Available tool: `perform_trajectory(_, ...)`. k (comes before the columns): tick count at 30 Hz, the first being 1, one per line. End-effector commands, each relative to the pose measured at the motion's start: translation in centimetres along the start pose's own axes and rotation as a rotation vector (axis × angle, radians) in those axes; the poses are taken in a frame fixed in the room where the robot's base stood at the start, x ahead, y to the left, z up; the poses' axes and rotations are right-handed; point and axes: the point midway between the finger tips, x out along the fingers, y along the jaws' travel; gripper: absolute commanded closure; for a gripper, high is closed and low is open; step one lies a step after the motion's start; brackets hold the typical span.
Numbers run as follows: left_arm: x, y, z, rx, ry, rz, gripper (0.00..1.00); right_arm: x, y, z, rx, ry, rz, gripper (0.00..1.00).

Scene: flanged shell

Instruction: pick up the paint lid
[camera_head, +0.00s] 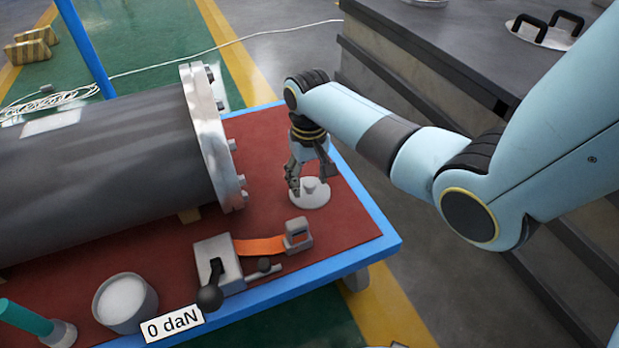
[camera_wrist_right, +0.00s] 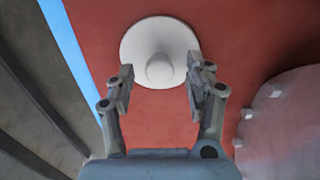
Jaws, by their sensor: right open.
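The paint lid (camera_head: 310,198) is a white disc with a raised knob in its middle. It lies flat on the red top of the blue-edged cart. My right gripper (camera_head: 308,178) points down just above it, with its fingers apart. In the right wrist view the lid (camera_wrist_right: 159,50) lies beyond the fingertips, and its knob (camera_wrist_right: 159,68) shows between the lines of the two fingers of the open gripper (camera_wrist_right: 159,88). Nothing is between the fingers' pads that I can see as held. My left gripper is not in view.
The large grey flanged cylinder (camera_head: 100,160) lies left of the lid; its flange (camera_head: 212,135) is close. A clamp with an orange strap (camera_head: 260,246) and a white-filled can (camera_head: 125,302) stand in front. A dark bench (camera_head: 440,60) stands at the back right.

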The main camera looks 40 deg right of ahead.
Motion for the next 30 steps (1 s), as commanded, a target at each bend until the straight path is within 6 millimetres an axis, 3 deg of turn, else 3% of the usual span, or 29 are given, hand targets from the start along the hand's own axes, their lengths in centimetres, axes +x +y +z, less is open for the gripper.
perform_trajectory(8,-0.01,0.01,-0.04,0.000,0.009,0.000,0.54,-0.02,-0.02,-0.05,0.000,0.002,0.000,0.48)
perform_trajectory(20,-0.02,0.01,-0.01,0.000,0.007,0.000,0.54,0.01,-0.01,-0.02,0.000,0.001,0.000,1.00)
perform_trajectory(30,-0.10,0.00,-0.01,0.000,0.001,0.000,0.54,-0.16,-0.01,-0.03,0.000,0.001,0.000,1.00)
